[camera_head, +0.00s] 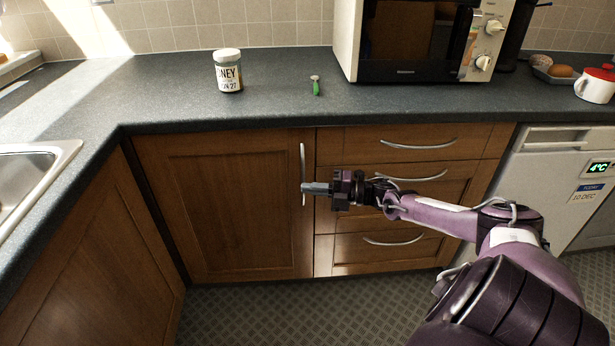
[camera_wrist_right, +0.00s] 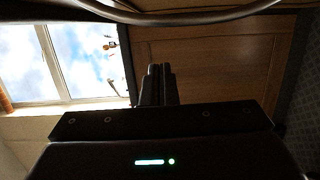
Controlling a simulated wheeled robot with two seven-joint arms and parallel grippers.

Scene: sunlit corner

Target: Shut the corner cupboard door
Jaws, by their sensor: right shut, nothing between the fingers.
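The corner cupboard door (camera_head: 225,205) is a brown wooden panel below the worktop, left of the drawers, with a tall metal bar handle (camera_head: 303,160) near its right edge. It looks flush or nearly flush with the cabinet front; I cannot tell if a small gap is left. My right gripper (camera_head: 305,187) is shut and empty, its tips at the handle's lower half. In the right wrist view the shut fingers (camera_wrist_right: 160,72) point toward the wooden door (camera_wrist_right: 210,60), and the handle (camera_wrist_right: 190,17) crosses the top. Whether the fingers touch the door is unclear. My left gripper is out of view.
Drawers (camera_head: 405,220) with curved bar handles lie behind my right arm. A sink (camera_head: 45,160) is at left. The patterned floor (camera_head: 290,310) in front looks clear.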

